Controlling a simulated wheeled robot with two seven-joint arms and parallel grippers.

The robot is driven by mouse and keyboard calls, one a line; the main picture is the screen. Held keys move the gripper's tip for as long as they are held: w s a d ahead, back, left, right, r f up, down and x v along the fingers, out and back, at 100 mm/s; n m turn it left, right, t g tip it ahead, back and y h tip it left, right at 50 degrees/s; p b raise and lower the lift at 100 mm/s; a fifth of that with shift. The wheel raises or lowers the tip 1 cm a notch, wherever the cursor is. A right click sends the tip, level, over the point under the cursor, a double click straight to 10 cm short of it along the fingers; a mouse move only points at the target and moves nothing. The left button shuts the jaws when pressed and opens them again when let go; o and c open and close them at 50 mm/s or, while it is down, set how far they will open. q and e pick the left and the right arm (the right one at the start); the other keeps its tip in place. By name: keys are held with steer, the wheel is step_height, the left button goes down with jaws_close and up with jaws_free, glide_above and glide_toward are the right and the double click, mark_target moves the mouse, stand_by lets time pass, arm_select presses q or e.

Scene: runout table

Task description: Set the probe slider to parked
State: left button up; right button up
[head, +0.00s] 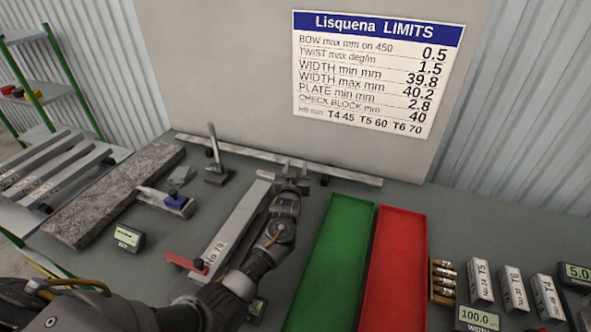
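My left arm comes in from the lower left. Its gripper (291,174) is over the far end of a long grey bar (237,222) marked with a number, near the back rail. The fingers are small and dark here, and I cannot tell whether they are open or shut or touch anything. A red bracket (182,262) with a dark knob (199,264) sits at the near end of the bar. No part is clearly labelled as the probe slider; it may be hidden behind my gripper or arm. My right gripper is out of view.
A green tray (335,255) and a red tray (398,260) lie right of my arm. A granite slab (115,195), a blue-ended block (166,200) and a small display (129,238) are left. Numbered blocks (514,290) stand at right. A rail (345,174) runs behind.

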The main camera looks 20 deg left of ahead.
arm_select(q)
steer(key=shift+o, duration=0.2)
steer(key=shift+s+a, duration=0.1)
steer(key=shift+a, duration=0.1)
steer(key=shift+s+d+p, duration=0.15)
steer(key=shift+s+p, duration=0.25)
steer(key=shift+p, duration=0.15)
steer(key=p+v, duration=0.6)
steer(key=v, duration=0.3)
steer(key=shift+r, duration=0.15)
steer(key=shift+s+d, duration=0.15)
steer(key=shift+s, duration=0.3)
steer(key=shift+f, duration=0.2)
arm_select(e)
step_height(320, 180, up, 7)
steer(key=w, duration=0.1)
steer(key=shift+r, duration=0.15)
